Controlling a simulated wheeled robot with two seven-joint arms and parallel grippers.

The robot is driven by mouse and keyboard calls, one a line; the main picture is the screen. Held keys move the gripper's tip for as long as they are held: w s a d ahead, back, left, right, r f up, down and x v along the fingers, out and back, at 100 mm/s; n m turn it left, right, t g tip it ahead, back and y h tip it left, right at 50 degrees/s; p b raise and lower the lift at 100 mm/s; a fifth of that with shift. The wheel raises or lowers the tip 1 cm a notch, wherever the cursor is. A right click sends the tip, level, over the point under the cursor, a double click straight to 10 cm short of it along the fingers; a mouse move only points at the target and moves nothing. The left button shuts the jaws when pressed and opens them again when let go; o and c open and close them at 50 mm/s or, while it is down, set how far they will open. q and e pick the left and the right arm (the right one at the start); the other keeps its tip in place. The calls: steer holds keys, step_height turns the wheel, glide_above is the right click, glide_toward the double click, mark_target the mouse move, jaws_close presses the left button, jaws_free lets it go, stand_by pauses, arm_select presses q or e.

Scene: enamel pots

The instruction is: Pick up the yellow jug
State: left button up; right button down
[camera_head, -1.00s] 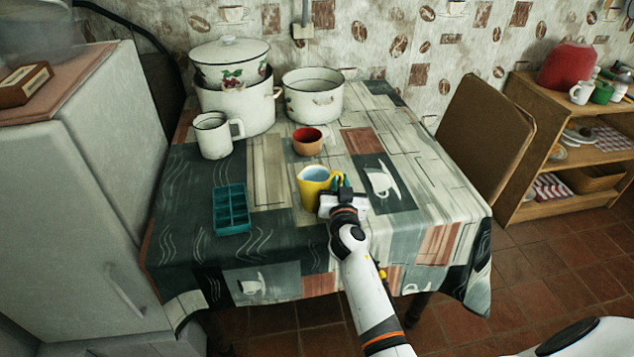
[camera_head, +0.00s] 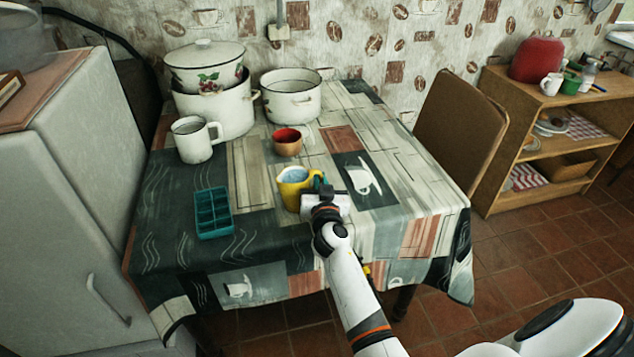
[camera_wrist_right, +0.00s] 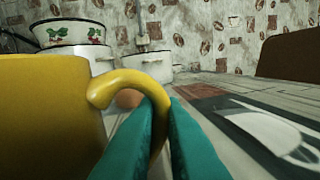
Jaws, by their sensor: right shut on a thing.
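The yellow jug (camera_head: 291,196) stands upright on the table, near its middle, with a pale blue-white inside. In the right wrist view the jug (camera_wrist_right: 50,115) fills the left side, and its curved handle (camera_wrist_right: 128,80) passes between the teal fingers. My right gripper (camera_head: 321,186) is at the jug's right side, shut on the handle; its fingers (camera_wrist_right: 162,135) show in the wrist view. Whether the jug's base touches the cloth is hard to tell. My left gripper is not in view.
Close to the jug are a red-orange bowl (camera_head: 287,142) and a teal compartment tray (camera_head: 213,213). A chair (camera_head: 458,125) is at the right. The table's right front is clear.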

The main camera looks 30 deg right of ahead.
step_height(320, 180, up, 10)
steer(key=p, duration=0.3)
steer(key=shift+p, duration=0.4)
stand_by(0.4)
stand_by(0.4)
